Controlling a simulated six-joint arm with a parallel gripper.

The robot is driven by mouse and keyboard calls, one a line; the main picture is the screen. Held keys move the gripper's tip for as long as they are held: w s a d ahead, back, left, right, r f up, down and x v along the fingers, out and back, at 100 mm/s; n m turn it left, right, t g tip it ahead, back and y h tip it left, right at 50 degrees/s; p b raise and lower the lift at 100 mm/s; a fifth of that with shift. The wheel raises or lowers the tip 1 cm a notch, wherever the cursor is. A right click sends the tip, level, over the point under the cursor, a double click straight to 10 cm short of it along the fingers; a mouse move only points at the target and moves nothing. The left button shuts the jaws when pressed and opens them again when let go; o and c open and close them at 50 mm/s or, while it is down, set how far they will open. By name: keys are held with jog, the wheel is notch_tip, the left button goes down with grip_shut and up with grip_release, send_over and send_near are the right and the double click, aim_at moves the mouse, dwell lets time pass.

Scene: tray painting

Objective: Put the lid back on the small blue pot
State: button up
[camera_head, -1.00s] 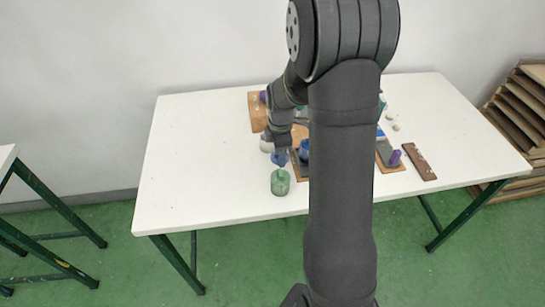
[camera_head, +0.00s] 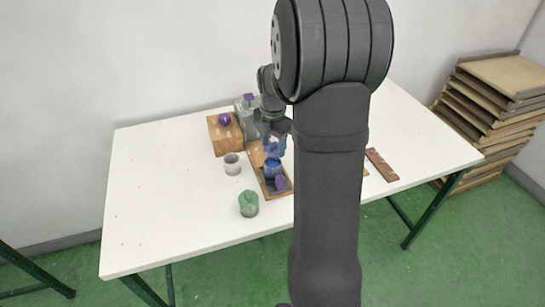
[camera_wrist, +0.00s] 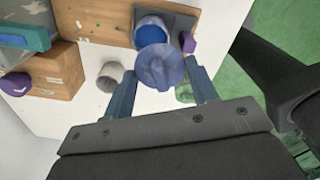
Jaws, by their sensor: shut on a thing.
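The small blue pot (camera_head: 271,168) stands open on a board on the white table, its blue inside showing in the wrist view (camera_wrist: 150,28). My gripper (camera_head: 274,137) is above it, shut on the blue lid (camera_head: 273,149). In the wrist view, the lid (camera_wrist: 160,70) sits between the two fingers of my gripper (camera_wrist: 161,88), beside and slightly overlapping the pot's near rim in the picture. The lid looks held apart above the pot; the exact gap cannot be told.
A green pot (camera_head: 249,204) stands near the table's front edge, and a whitish cup (camera_head: 232,164) is left of the blue pot. A purple block (camera_head: 280,183) is close in front of the pot. A wooden block (camera_head: 220,138) with a purple ball (camera_head: 225,119) is behind. The left tabletop is clear.

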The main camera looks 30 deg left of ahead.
aim_at(273, 153)
jog(key=shift+w+a+r+n, duration=0.4)
jog(key=shift+w+n, duration=0.3)
jog(key=shift+n, duration=0.1)
jog(key=shift+f, duration=3.1)
jog(key=shift+f, duration=0.15)
jog(key=o, duration=1.5)
jog(key=shift+r, duration=3.5)
